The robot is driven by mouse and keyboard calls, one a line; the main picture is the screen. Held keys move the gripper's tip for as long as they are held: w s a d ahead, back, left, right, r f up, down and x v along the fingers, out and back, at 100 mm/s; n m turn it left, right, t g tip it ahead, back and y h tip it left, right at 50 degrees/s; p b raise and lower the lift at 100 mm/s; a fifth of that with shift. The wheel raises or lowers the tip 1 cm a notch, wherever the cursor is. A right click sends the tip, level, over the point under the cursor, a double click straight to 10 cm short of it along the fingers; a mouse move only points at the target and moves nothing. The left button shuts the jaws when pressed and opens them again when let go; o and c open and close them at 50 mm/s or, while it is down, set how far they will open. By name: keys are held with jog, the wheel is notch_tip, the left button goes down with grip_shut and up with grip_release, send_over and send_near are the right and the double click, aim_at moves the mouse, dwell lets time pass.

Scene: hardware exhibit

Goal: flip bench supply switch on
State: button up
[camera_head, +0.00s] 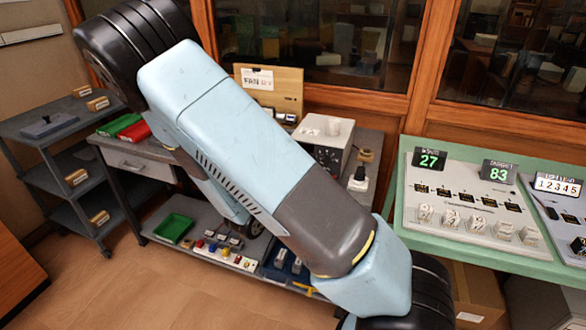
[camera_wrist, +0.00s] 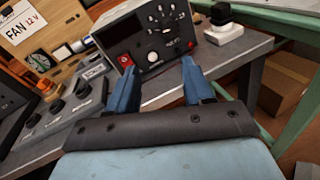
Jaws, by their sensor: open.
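The bench supply, a pale box with a dark front panel, stands on the grey bench; its top shows in the head view (camera_head: 324,130). In the wrist view its front panel (camera_wrist: 152,32) shows a dial with white marks, a pale round knob (camera_wrist: 153,57) and a small red switch (camera_wrist: 124,60) at the lower left. I cannot tell the switch's position. My gripper (camera_wrist: 160,66) is open and empty, its two blue fingers pointing at the lower panel. The left fingertip is close below the red switch; contact cannot be told. In the head view my arm hides the gripper.
A wooden board labelled FAN (camera_wrist: 45,35) stands left of the supply, with a grey knob box (camera_wrist: 70,105) before it. A black-and-white plug-like item (camera_wrist: 222,22) sits to the right. A green-framed console (camera_head: 475,215) stands further right.

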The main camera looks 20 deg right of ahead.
jog(key=w+a+f+n+t+y, duration=0.2)
jog(key=a+f+n+t+y, duration=0.1)
jog(key=a+f+n+t, duration=0.15)
jog(key=shift+n+g, duration=0.35)
jog(key=x, duration=1.3)
jog(key=shift+w+d+r, duration=0.15)
jog(key=shift+d+r, duration=0.15)
jog(key=shift+d, duration=0.05)
jog(key=shift+c, duration=0.2)
